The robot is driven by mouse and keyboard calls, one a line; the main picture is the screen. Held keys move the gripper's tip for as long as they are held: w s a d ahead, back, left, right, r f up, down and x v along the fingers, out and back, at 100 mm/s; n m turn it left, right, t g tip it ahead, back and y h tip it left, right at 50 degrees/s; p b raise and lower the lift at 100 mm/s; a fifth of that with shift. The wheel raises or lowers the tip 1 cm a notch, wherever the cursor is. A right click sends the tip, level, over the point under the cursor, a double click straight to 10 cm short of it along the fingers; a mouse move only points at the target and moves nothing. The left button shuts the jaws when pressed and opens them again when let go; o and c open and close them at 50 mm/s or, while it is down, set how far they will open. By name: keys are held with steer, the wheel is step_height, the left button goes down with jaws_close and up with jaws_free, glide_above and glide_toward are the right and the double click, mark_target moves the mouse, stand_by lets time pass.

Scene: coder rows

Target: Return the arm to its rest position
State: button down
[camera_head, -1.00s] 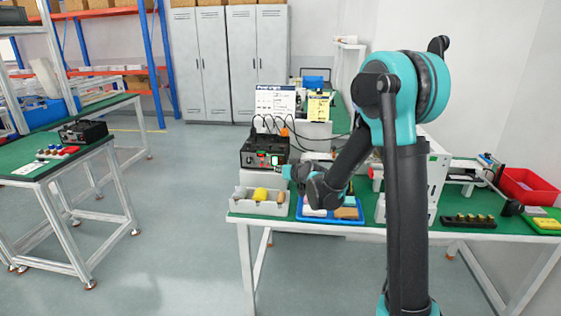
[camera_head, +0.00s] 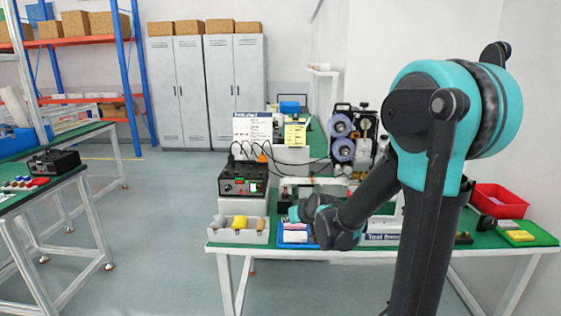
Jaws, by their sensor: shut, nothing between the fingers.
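My arm is teal and black and stands at the right, bent over the green-topped workbench (camera_head: 225,247). Its end reaches down and left, with my gripper (camera_head: 293,213) small and partly hidden by the wrist, above a blue tray (camera_head: 285,237). The gripper is shut with nothing visible in it. I cannot tell its exact gap above the tray.
A grey bin (camera_head: 222,238) with yellow and brown items stands left of the tray, in front of a black power unit (camera_head: 240,182). A machine with purple spools (camera_head: 342,125) stands behind. A red bin (camera_head: 497,203) is at the right.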

steer(key=s+d+f+m+g+h, duration=0.2)
steer(key=s+d+f, duration=0.2)
steer(key=s+d, duration=0.4)
steer(key=s+d+f+m+g+h, duration=0.2)
steer(key=s+d, duration=0.7)
steer(key=s, duration=0.8)
step_height(320, 180, down, 2)
steer(key=shift+d+f+g+h, duration=0.15)
steer(key=shift+f+g+h, duration=0.05)
steer(key=shift+g+h, duration=0.25)
steer(key=shift+s, duration=0.1)
